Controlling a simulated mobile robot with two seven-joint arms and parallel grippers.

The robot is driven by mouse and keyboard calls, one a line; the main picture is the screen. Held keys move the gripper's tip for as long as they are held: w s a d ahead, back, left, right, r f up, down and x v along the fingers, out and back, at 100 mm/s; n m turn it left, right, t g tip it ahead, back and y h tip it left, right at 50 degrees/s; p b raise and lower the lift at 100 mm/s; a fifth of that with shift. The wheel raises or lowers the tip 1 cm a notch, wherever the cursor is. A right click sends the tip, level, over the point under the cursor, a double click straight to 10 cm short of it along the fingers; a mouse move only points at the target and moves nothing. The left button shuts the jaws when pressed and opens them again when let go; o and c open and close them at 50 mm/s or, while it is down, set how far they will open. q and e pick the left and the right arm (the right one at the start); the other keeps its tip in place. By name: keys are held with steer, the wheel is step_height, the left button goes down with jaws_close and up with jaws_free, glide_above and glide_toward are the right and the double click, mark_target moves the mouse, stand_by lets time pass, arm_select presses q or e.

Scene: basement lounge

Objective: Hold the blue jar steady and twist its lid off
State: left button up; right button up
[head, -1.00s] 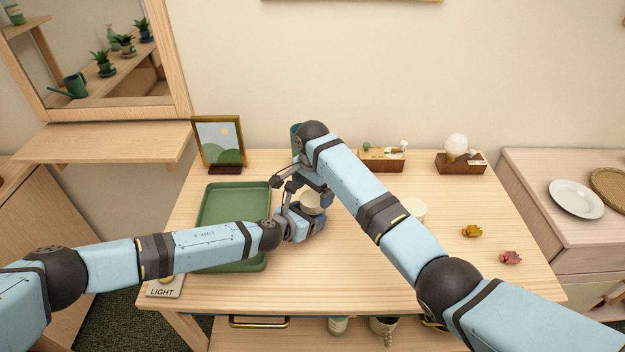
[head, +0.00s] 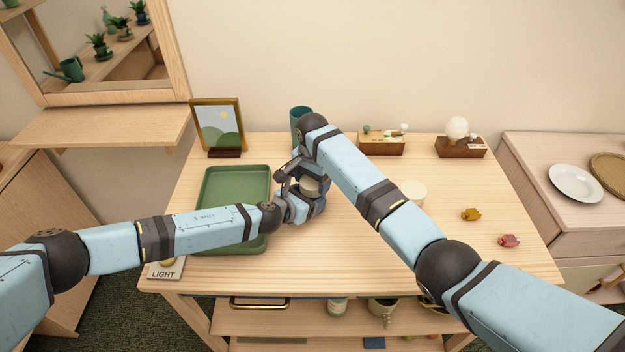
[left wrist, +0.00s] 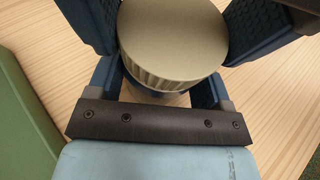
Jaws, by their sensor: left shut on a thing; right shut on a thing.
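The blue jar (head: 312,206) stands on the table right of the green tray, mostly hidden by my grippers. Its round cream lid (head: 309,186) is on top, and the ribbed lid (left wrist: 175,40) fills the upper middle of the left wrist view. My left gripper (head: 300,206) is shut on the jar's body from the left, below the lid. My right gripper (head: 309,178) reaches down from above and is shut on the lid; its fingertips are largely hidden in the head view. I cannot tell whether the lid has turned.
The green tray (head: 205,215) lies left of the jar. A cream round object (head: 414,190) is behind my right arm. Yellow (head: 471,214) and pink (head: 509,240) pieces lie right.

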steer(key=shift+n, duration=0.8)
steer(key=o, duration=1)
steer(key=shift+r, duration=2.3)
steer(key=shift+c, duration=0.3)
steer(key=shift+w+r+n, duration=0.1)
steer(key=shift+r+n, duration=0.4)
steer(key=shift+r, duration=1.1)
steer(key=shift+f, duration=3.9)
